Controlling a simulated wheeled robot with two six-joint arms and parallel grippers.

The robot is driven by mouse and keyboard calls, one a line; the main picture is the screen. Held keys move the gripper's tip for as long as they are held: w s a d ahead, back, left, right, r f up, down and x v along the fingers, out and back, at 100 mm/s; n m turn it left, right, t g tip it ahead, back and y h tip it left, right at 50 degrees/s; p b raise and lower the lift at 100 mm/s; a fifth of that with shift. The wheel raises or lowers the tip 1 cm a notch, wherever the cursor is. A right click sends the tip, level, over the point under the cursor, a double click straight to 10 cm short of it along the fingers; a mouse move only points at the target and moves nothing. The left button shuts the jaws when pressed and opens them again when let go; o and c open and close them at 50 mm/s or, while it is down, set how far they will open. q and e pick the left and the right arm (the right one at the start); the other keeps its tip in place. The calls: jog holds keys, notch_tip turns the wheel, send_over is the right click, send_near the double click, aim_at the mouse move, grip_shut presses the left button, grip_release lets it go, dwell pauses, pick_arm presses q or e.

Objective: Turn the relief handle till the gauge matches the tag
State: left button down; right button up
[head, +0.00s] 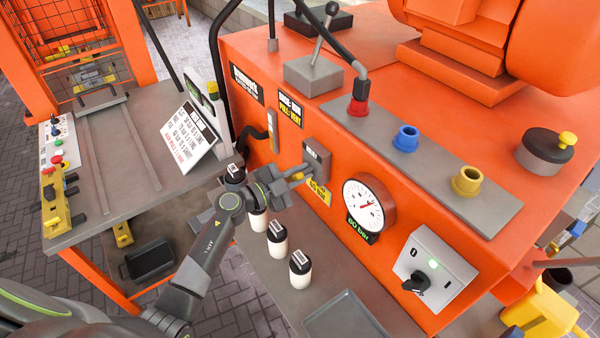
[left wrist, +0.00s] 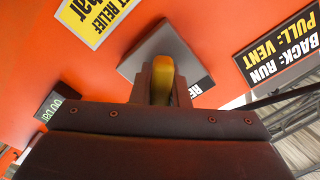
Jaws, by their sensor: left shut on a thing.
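The relief handle sticks out from a grey valve block (head: 318,157) on the orange front panel. My left gripper (head: 294,178) is shut on the handle. In the left wrist view a yellow handle end (left wrist: 162,72) shows between the dark jaws, in front of the grey block (left wrist: 165,40). The round gauge (head: 364,205) sits to the right, its red needle toward the right side, over a green-lit plate (head: 362,229) reading about 60 bar. The yellow tag (head: 319,191) is just below the block, partly hidden; it also shows in the left wrist view (left wrist: 95,15), its number cut off. My right gripper is out of view.
A switch box (head: 427,272) is right of the gauge. A black label (left wrist: 285,50) reads BACK: RUN, PULL: VENT. A sign (head: 190,138) stands on the left bench.

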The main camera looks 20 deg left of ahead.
pick_arm(q)
jog(key=m, duration=0.9)
jog(key=shift+m+b, duration=0.7)
jog(key=shift+m, duration=1.2)
jog(key=c, duration=1.4)
grip_release()
jog(key=shift+r, duration=0.1)
